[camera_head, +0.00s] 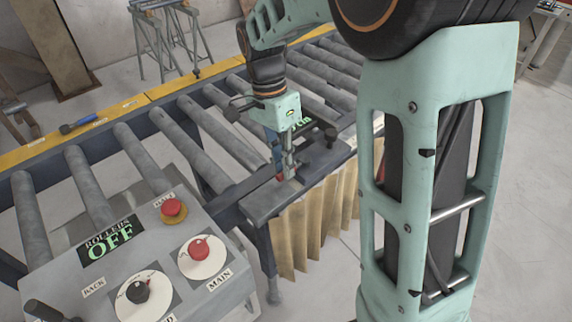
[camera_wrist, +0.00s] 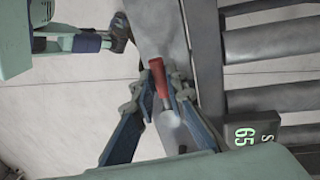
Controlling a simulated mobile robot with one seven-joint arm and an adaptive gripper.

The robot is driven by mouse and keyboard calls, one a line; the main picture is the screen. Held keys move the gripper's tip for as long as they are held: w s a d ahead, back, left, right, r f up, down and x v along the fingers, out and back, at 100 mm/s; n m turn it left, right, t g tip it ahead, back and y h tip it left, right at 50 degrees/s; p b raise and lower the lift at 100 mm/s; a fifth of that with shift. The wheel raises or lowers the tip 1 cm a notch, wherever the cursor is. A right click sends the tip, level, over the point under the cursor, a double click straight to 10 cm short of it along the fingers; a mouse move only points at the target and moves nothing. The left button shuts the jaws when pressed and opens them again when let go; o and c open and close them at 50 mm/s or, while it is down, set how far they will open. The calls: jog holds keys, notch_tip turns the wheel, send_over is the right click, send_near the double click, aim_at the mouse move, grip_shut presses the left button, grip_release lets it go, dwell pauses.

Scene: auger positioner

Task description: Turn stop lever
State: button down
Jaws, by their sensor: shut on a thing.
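The stop lever has a red grip (camera_wrist: 158,76) on a grey shaft and stands on the grey rail beside the rollers. In the wrist view my gripper (camera_wrist: 165,84) has its two fingers closed around the red grip, one on each side. In the head view my gripper (camera_head: 286,168) points down at the rail's near side, and only a small red bit of the lever (camera_head: 279,178) shows by the fingertips. The fingers hide most of the lever there.
The roller conveyor (camera_head: 137,153) runs behind the rail. A control box (camera_head: 130,250) with red knobs, a black knob and a display reading "ROLLERS OFF" stands at the lower left. A green display (camera_wrist: 243,136) reading 65 sits near my gripper. Pleated tan curtain (camera_head: 310,225) hangs under the rail.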

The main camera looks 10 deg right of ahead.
dwell(0.5)
jog(key=c, duration=1.9)
grip_release()
jog(key=shift+w, duration=0.1)
jog(key=shift+c, duration=0.2)
notch_tip(320, 180, up, 12)
jog(key=w+a, duration=0.1)
jog(key=shift+w+a, duration=0.2)
jog(key=shift+w, duration=0.2)
jog(key=shift+f, duration=0.1)
